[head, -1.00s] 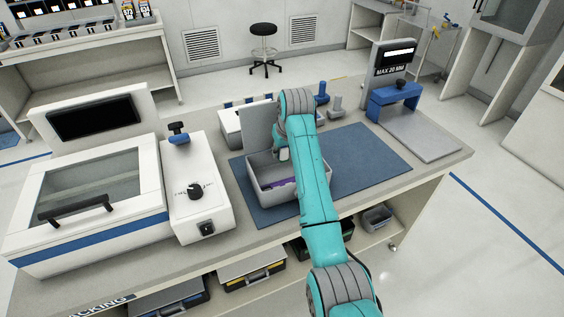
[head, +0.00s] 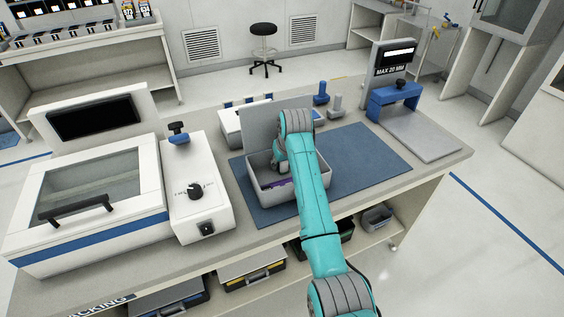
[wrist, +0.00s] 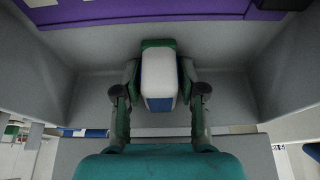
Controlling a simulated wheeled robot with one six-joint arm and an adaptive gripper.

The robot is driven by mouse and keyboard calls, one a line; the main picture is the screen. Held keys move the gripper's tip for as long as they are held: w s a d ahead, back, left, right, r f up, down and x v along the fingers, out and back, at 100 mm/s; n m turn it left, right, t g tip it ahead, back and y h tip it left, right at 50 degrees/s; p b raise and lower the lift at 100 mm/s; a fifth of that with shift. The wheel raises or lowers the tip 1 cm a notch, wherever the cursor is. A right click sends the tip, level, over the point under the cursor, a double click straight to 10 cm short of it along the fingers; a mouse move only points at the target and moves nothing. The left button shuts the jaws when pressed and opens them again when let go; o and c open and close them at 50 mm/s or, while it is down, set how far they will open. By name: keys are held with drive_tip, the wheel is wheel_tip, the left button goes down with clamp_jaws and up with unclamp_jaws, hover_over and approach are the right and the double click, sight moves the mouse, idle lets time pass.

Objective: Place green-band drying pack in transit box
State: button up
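The grey transit box (head: 292,205) stands on the blue mat with its lid (head: 262,128) raised at the back. My gripper (wrist: 159,82) is inside the box, low between its walls; in the head view my arm hides most of it. In the wrist view its fingers close on both sides of a small white drying pack (wrist: 159,76) with blue sides and a green edge at its far end. The pack appears held; whether it touches the box floor cannot be told. A purple item (wrist: 180,12) lies in the box beside it.
The blue mat (head: 365,160) has free room right of the box. A white machine with a black knob (head: 200,190) stands to the left. A blue and grey gauge stand (head: 395,97) is at the right.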

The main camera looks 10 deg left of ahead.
drive_tip(key=shift+o, duration=0.2)
drive_tip(key=v, duration=1.2)
drive_tip(key=shift+r, duration=0.2)
drive_tip(key=shift+w, duration=0.1)
